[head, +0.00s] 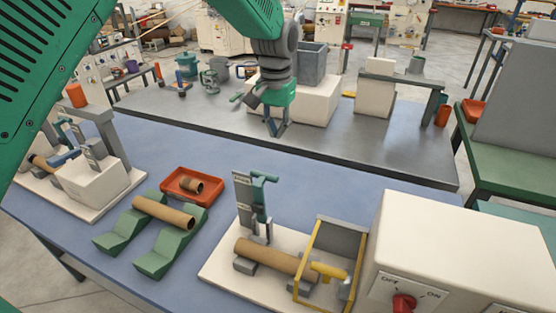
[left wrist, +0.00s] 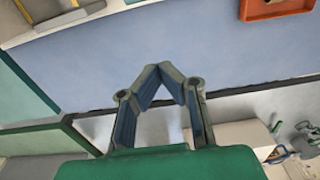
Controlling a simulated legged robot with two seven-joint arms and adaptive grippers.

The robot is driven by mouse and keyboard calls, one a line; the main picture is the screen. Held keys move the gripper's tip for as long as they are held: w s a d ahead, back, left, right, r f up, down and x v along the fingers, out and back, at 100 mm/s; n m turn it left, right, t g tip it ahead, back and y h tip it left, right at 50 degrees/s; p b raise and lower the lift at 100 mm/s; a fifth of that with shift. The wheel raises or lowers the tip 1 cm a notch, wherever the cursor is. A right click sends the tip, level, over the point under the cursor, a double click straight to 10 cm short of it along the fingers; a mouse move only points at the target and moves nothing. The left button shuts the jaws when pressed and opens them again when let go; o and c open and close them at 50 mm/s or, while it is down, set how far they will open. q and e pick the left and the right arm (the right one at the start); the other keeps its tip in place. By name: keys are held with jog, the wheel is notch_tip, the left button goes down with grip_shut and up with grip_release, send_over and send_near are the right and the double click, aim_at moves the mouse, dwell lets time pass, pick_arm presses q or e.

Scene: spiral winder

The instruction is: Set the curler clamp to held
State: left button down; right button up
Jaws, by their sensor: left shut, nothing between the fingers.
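On the white base plate (head: 225,272) at the front centre of the blue table stands a toggle-type clamp with a grey labelled upright (head: 243,197) and a green handle (head: 263,195). The handle stands upright; the small label is not readable. A brown cardboard tube (head: 270,256) lies beside the clamp's foot, running towards a yellow-framed guard (head: 312,250). My left gripper (head: 277,133) hangs high beyond the clamp, apart from it, over the far edge area. Its fingertips meet, empty, in the left wrist view (left wrist: 172,70). My right gripper is not in view.
A second fixture with a white block (head: 93,183) stands at left. Green cradles (head: 155,255) hold a tube, near an orange tray (head: 207,200), also in the left wrist view (left wrist: 275,22). A white switch box (head: 455,235) is at right. A grey bench (head: 350,140) stands behind.

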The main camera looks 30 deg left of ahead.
pick_arm(q)
jog(key=s+f+p, duration=0.3)
jog(key=s+f, duration=0.1)
jog(key=f, duration=0.4)
jog(key=shift+f, duration=0.3)
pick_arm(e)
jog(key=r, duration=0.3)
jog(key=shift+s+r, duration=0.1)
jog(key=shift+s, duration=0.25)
pick_arm(q)
jog(key=shift+d, duration=0.1)
